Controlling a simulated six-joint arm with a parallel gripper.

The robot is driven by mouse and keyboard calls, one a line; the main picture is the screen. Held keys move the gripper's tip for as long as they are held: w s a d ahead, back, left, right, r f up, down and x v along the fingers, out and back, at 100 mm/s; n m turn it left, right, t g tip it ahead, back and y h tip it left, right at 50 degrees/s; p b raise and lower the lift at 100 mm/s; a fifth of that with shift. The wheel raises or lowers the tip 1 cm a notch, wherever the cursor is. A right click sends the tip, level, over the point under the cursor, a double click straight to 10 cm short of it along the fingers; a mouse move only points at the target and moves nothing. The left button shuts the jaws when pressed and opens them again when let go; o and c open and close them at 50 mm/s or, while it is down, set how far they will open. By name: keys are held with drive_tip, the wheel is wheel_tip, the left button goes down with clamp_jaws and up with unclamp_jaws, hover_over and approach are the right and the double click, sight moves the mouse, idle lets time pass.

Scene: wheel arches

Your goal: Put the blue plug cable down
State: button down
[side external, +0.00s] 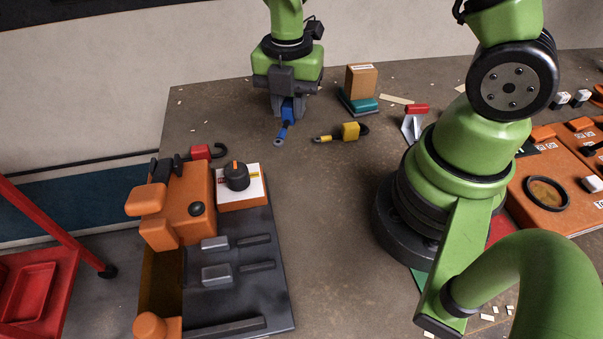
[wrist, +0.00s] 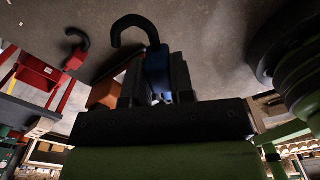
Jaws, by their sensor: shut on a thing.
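The blue plug cable (side external: 286,112) hangs from my gripper (side external: 287,104) in the side external view, with a ring-shaped end pointing down just over or on the table's far part. I cannot tell whether the ring end touches the table. My gripper is shut on its blue body, which also shows between the fingers in the wrist view (wrist: 157,72). A black hooked cable curves from the blue body there.
A yellow plug cable (side external: 349,131) lies just right of my gripper. Behind it stands an orange-brown box on a teal-topped block (side external: 358,103). A red plug cable (side external: 201,152) lies beside the orange fixture (side external: 185,205) at left. The table middle (side external: 325,220) is clear.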

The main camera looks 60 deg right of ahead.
sight(299, 167)
drive_tip(key=f+n, duration=0.1)
drive_tip(key=f, duration=0.2)
drive_tip(key=s+f+n, duration=0.1)
drive_tip(key=f+n, duration=0.1)
drive_tip(key=f, duration=0.1)
drive_tip(key=s+f+n, duration=0.1)
drive_tip(key=f+n, duration=0.1)
drive_tip(key=f, duration=0.2)
drive_tip(key=shift+a, duration=0.2)
drive_tip(key=shift+f, duration=0.15)
drive_tip(key=c, duration=1)
unclamp_jaws()
